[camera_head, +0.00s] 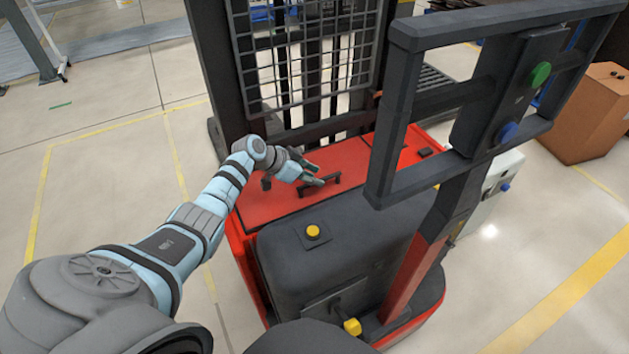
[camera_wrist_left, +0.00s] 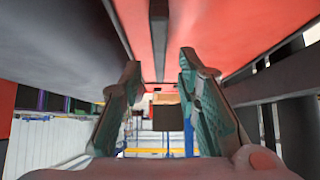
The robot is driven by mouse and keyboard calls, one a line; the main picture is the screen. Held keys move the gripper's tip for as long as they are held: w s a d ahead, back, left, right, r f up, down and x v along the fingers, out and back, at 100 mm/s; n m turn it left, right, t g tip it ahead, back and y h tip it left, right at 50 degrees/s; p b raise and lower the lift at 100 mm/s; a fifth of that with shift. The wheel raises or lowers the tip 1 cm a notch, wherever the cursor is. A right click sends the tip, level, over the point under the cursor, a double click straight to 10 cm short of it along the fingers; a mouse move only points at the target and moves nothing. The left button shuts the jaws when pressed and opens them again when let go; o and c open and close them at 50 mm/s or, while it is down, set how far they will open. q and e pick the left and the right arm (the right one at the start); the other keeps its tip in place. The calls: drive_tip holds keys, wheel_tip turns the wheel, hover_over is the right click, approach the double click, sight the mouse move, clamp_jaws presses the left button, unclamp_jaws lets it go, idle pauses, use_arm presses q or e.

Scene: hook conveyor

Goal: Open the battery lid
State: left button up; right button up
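The red battery lid (camera_head: 355,156) lies flat and closed on top of the red and grey lift truck. A black bar handle (camera_head: 320,188) stands on it. My left gripper (camera_head: 313,175) is just above the lid at the handle. In the left wrist view my left gripper (camera_wrist_left: 159,75) has its two green-padded fingers spread apart, with a clear gap and nothing clamped. A dark bar, seemingly the handle (camera_wrist_left: 159,40), shows against the red surface above the gap between the fingertips. Contact with the handle cannot be told. My right gripper is not in view.
The truck's dark mast with a mesh guard (camera_head: 305,65) rises behind the lid. A grey control frame (camera_head: 395,115) with green and blue buttons stands to the right. A dark cover with a yellow knob (camera_head: 313,231) is in front. A brown box (camera_head: 590,112) sits far right.

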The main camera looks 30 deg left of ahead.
use_arm(q)
drive_tip(key=shift+w+d+f, duration=0.1)
drive_tip(key=shift+w+f, duration=0.2)
drive_tip(key=shift+f, duration=0.15)
drive_tip(key=shift+s+r, duration=0.15)
drive_tip(key=shift+s, duration=0.05)
drive_tip(key=shift+c, duration=0.7)
clamp_jaws()
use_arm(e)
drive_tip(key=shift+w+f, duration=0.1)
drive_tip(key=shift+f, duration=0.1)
use_arm(q)
drive_tip(key=shift+w, duration=0.1)
